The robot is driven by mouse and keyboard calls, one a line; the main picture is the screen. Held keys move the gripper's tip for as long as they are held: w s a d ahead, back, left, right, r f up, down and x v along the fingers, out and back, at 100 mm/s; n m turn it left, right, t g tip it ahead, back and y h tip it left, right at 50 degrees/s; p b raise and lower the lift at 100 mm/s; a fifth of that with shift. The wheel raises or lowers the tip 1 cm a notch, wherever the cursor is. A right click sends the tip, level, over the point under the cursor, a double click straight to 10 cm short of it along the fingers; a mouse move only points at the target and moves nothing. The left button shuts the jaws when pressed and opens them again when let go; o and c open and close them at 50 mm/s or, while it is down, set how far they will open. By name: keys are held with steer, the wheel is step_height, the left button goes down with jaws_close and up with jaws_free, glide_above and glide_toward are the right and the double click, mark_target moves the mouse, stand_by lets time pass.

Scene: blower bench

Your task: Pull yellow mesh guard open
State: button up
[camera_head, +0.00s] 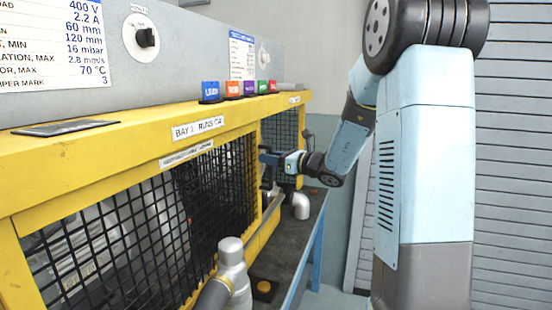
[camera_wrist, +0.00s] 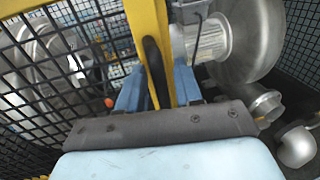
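The yellow mesh guard (camera_head: 215,180) is a yellow frame with black wire mesh on the front of the bench enclosure. Its upright edge (camera_wrist: 146,18) and mesh (camera_wrist: 75,60) show in the wrist view. A dark upright handle (camera_wrist: 153,72) sits at that edge. My gripper (camera_head: 270,158) is at the guard's far edge in the head view. In the wrist view its blue fingers (camera_wrist: 158,95) stand close on both sides of the handle and appear shut on it. The exact contact is partly hidden. Right of the edge, the metal blower (camera_wrist: 250,40) shows without mesh in front.
Several coloured tabs (camera_head: 233,90) stand on the yellow top rail (camera_head: 120,140). A grey pipe fitting (camera_head: 232,260) stands up in front of the guard, near the camera. Another pipe elbow (camera_head: 300,206) is below my gripper. A second mesh panel (camera_head: 280,135) lies beyond.

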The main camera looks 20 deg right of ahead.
steer(key=shift+c, duration=0.3)
jaws_close()
